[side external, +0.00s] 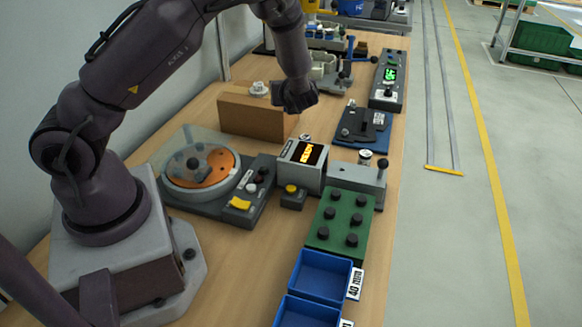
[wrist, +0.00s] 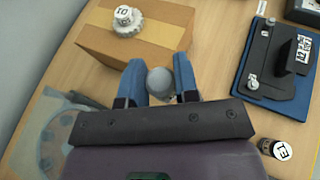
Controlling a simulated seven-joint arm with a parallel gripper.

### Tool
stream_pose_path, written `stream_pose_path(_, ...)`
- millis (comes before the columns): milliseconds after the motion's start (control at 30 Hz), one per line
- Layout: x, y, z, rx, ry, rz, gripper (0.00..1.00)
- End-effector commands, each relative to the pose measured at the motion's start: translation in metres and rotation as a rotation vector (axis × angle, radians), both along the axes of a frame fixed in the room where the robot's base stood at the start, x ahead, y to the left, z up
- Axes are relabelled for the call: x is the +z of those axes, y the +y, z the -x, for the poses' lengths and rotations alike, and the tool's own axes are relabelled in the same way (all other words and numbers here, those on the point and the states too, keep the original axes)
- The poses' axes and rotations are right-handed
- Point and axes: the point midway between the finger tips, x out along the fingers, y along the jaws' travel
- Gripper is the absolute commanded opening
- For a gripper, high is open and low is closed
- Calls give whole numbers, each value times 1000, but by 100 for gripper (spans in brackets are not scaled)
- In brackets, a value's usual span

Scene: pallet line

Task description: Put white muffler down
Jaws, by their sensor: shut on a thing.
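My gripper (wrist: 158,78) points down with its two blue fingers shut on a small pale, rounded piece, which looks like the white muffler (wrist: 160,84). Only its top shows between the fingers; its lower part is hidden. In the side external view my gripper (side external: 293,98) hangs beside the right end of the cardboard box, and the held piece cannot be made out there. A white ribbed round part (wrist: 126,20) with a labelled top sits on the cardboard box (wrist: 140,45), apart from my gripper.
A blue fixture plate (side external: 362,128) lies to the right. A labelled cylinder (wrist: 277,149) stands nearer. A display box (side external: 302,165), a turntable unit (side external: 200,170), a green studded block (side external: 340,222) and blue bins (side external: 322,275) fill the front. Bare wood lies between cardboard box and fixture.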

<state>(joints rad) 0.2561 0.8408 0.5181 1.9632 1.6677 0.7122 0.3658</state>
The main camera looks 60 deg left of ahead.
Motion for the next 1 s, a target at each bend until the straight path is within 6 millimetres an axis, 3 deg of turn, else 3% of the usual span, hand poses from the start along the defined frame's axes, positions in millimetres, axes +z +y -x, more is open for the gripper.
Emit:
stream_pose_path(167, 4, -16, -2, -91, 0, 2, 5)
stream_pose_path(267, 11, -38, -7, -205, -2, 3, 5)
stream_pose_path(500, 57, -117, -17, -555, -9, 1, 5)
stream_pose_path(1000, 111, -205, -5, -904, -2, 0, 5)
